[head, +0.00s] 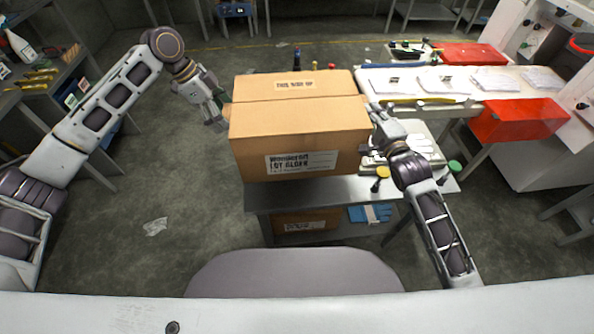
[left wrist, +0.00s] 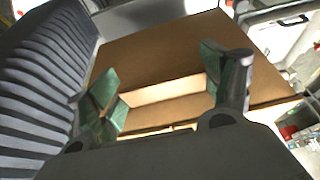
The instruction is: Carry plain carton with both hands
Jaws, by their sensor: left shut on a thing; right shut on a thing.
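The brown carton (head: 300,125) is in the middle of the head view, closed and roughly level, with a white printed label on its front and "THIS WAY UP" on top. It is over the grey bench (head: 335,190); I cannot tell whether it touches the top. My left gripper (head: 221,105) is shut on the carton's left side. In the left wrist view, the green-padded fingers (left wrist: 165,92) stand against the brown carton (left wrist: 150,55) beside a lighter strip. My right gripper (head: 373,115) is shut on the carton's right side; its fingertips are partly hidden.
A white table (head: 450,90) with papers and a red bin (head: 518,120) stands to the right. Shelving (head: 40,80) is at the left. The floor (head: 150,190) at left is mostly clear.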

